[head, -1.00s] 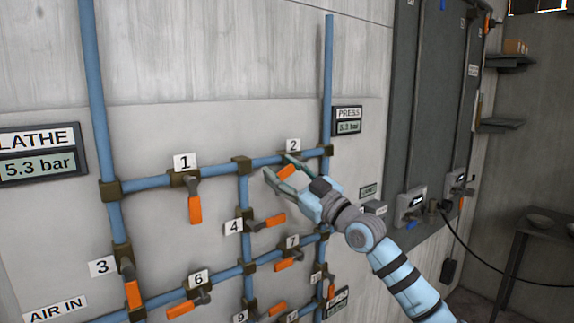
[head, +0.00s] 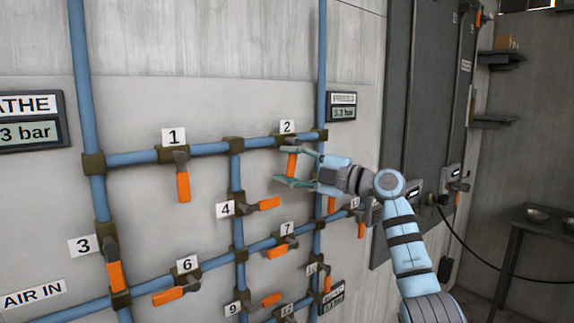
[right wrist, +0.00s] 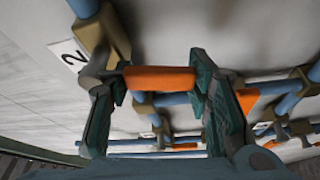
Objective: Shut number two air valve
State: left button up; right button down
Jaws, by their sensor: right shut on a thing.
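The number two air valve sits on the upper blue pipe under its "2" label (head: 287,127), near the right vertical pipe. Its orange handle (head: 292,163) hangs down, across the pipe. My right gripper (head: 284,165) is at this handle, with one finger above and one below, coming in from the right. In the right wrist view the orange handle (right wrist: 160,78) lies end to end between the two fingers, which are shut on it. The "2" label (right wrist: 70,56) shows there too. My left gripper is not in view.
Valve 1's handle (head: 183,187) hangs down to the left. Valve 4's handle (head: 268,203) and valve 7's handle (head: 280,251) are close below my gripper. The PRESS gauge (head: 342,112), upper right, reads about 5.3 bar. A dark cabinet (head: 420,100) stands to the right.

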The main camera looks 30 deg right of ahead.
jog(key=shift+d+f+n+g+p, duration=0.2)
jog(key=shift+d+n+g+p, duration=0.3)
jog(key=shift+n, duration=0.7)
jog(key=shift+d+h, duration=0.15)
jog(key=shift+h, duration=0.15)
jog(key=c, duration=0.8)
grip_release()
jog(key=shift+w+d, duration=0.1)
jog(key=v, duration=1.2)
jog(key=shift+f, duration=0.1)
